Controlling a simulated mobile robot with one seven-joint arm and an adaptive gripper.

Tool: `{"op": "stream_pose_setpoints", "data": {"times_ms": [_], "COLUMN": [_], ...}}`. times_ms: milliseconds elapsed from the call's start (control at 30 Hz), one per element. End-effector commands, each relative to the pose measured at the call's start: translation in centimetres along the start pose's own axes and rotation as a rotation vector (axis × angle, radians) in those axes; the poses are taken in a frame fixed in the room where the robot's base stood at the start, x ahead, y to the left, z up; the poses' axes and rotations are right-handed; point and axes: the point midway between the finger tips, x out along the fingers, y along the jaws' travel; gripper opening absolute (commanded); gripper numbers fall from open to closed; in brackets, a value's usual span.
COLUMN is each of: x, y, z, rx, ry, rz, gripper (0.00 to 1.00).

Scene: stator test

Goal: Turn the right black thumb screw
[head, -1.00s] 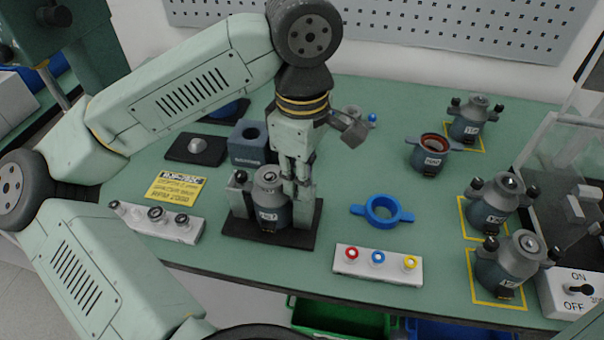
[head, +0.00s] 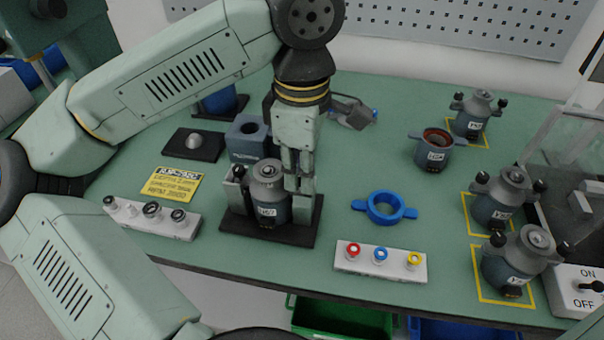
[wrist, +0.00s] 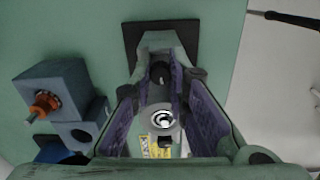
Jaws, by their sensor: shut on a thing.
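The grey stator (head: 268,207) stands upright in a clamp fixture on a black base plate (head: 272,238). My gripper (head: 301,184) points down at the fixture's right side, and its fingers hide the right thumb screw in the head view. In the wrist view, the right black thumb screw (wrist: 160,73) sits between the tips of my gripper (wrist: 160,80), which is shut on it. The stator's top (wrist: 160,118) shows below it there. The left black thumb screw (head: 239,172) is on the fixture's other side.
A blue-grey block (head: 247,140) stands behind the fixture. A blue ring with two ears (head: 385,208) and a white strip with coloured rings (head: 380,263) lie to the right. Another white strip (head: 150,217) lies left. Several stators stand farther right, including one (head: 498,198).

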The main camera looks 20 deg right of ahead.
Motion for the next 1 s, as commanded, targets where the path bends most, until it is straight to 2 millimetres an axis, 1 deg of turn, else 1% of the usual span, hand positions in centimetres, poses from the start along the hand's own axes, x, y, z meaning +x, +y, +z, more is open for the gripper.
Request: {"op": "stream_pose_setpoints", "data": {"times_ms": [67, 800, 1000], "x": [0.41, 0.19, 0.14], "y": [0.06, 0.09, 0.08], "z": [-0.08, -0.06, -0.05], "rx": [-0.07, -0.771, -0.936], "ry": [0.003, 0.001, 0.001], "rz": [0.003, 0.002, 0.002], "gripper": [0.0, 0.0, 0.0]}}
